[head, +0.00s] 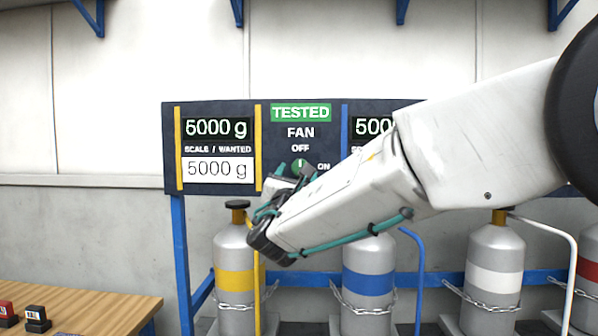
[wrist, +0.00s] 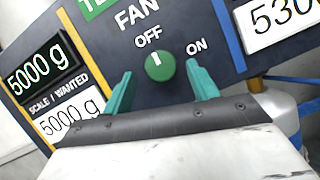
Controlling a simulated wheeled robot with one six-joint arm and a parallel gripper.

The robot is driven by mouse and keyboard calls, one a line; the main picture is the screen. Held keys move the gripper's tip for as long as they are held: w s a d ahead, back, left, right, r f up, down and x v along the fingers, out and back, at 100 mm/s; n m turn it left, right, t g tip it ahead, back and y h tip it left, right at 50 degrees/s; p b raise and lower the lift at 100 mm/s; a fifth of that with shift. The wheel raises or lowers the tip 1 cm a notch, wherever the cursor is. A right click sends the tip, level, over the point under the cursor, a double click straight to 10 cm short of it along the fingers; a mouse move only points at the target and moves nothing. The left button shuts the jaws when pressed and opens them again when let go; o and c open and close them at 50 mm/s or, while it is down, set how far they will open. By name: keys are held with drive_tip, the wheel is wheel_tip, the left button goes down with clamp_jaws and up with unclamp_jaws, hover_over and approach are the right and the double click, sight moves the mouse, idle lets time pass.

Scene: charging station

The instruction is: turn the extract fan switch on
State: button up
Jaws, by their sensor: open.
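The fan switch is a round green knob (wrist: 158,66) on the dark panel under the word FAN, with OFF above it and ON to its right. Its white mark points up toward OFF. In the head view the knob (head: 300,166) shows partly behind my gripper (head: 290,172). My gripper is open and empty, its teal fingers pointing at the panel. In the wrist view the two fingertips (wrist: 160,80) stand apart at the lower left and right of the knob. I cannot tell whether either touches it.
The dark panel (head: 213,112) carries weight displays and a green TESTED sign (head: 300,112). Grey gas cylinders with yellow (head: 232,281), blue (head: 368,283) and white bands stand chained below it. A wooden table (head: 95,306) with small blocks is at lower left.

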drive_tip(key=shift+x, duration=1.35)
drive_tip(key=c, duration=1)
